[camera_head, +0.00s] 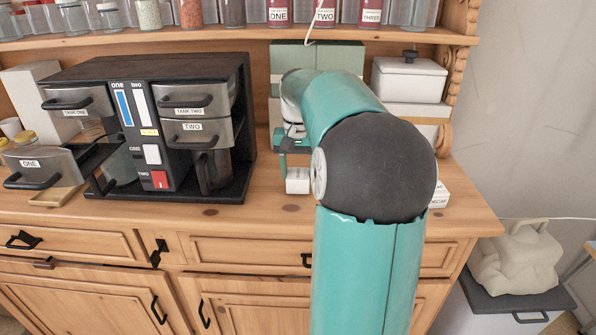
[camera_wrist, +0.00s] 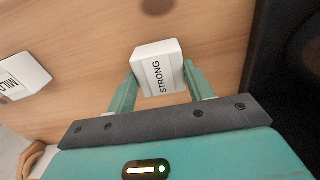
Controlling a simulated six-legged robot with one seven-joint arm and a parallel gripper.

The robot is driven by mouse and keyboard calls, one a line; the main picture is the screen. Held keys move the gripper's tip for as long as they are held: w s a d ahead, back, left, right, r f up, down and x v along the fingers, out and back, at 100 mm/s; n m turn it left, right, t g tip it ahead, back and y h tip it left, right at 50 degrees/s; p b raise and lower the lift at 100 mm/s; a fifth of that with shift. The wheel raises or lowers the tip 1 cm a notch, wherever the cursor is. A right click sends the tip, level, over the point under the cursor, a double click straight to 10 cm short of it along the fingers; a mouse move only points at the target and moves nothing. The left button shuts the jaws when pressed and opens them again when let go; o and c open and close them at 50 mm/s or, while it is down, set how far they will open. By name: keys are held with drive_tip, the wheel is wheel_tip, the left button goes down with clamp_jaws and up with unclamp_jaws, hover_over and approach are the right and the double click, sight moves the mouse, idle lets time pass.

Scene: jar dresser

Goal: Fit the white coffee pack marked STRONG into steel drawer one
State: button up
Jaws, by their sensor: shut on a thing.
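The white coffee pack marked STRONG (camera_wrist: 158,68) is between the two green fingers of my gripper (camera_wrist: 160,80), which is shut on it. In the head view the white pack (camera_head: 298,181) shows under my gripper (camera_head: 294,161), over the wooden dresser top to the right of the coffee machine. I cannot tell whether it touches the wood. The steel drawer marked ONE (camera_head: 42,164) is at the far left, pulled out from the black coffee machine (camera_head: 230,108). Its inside is mostly hidden.
A white MILD pack (camera_wrist: 22,76) lies apart in the wrist view. A pack marked DECAF (camera_head: 439,199) is at the right, partly behind my arm. Steel drawer TWO (camera_head: 194,133) is closed. A shelf with jars (camera_head: 190,14) runs above. The dresser top (camera_head: 262,212) in front is bare.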

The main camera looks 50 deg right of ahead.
drive_tip(key=shift+f, duration=0.3)
drive_tip(key=shift+s+f, duration=0.1)
drive_tip(key=shift+f, duration=0.05)
drive_tip(key=o, duration=1)
